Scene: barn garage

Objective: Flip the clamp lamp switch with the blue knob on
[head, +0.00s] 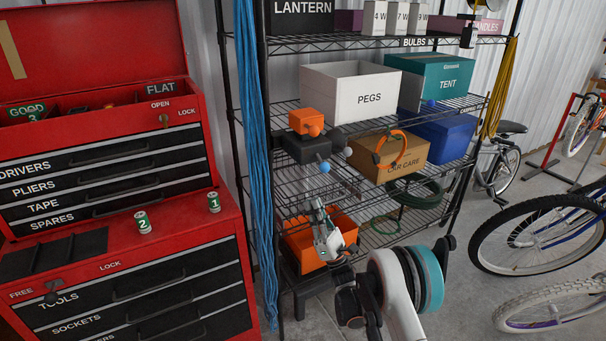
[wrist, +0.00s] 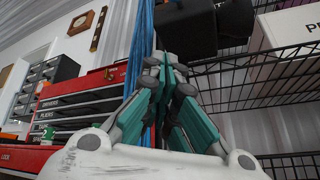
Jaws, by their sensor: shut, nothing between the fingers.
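A black block-shaped unit with a blue knob, which looks like the clamp lamp (head: 305,149), is at the shelf rack's left front post. Its round blue knob (head: 323,167) faces the front on its lower right. A dark cylinder sticks out at its right. In the wrist view the dark underside of the lamp (wrist: 188,27) shows at the top; the blue knob cannot be made out there. My gripper (head: 311,202) is below the blue knob, pointing up, apart from it. Its fingers are together and empty in the wrist view (wrist: 170,62). Whether the lamp is lit cannot be told.
An orange block (head: 305,121) with an orange knob sits just above the lamp. A blue rope bundle (head: 256,150) hangs close at left. The wire rack holds a PEGS box (head: 350,98) and a CAR CARE box (head: 411,165). A red tool chest (head: 215,225) stands left.

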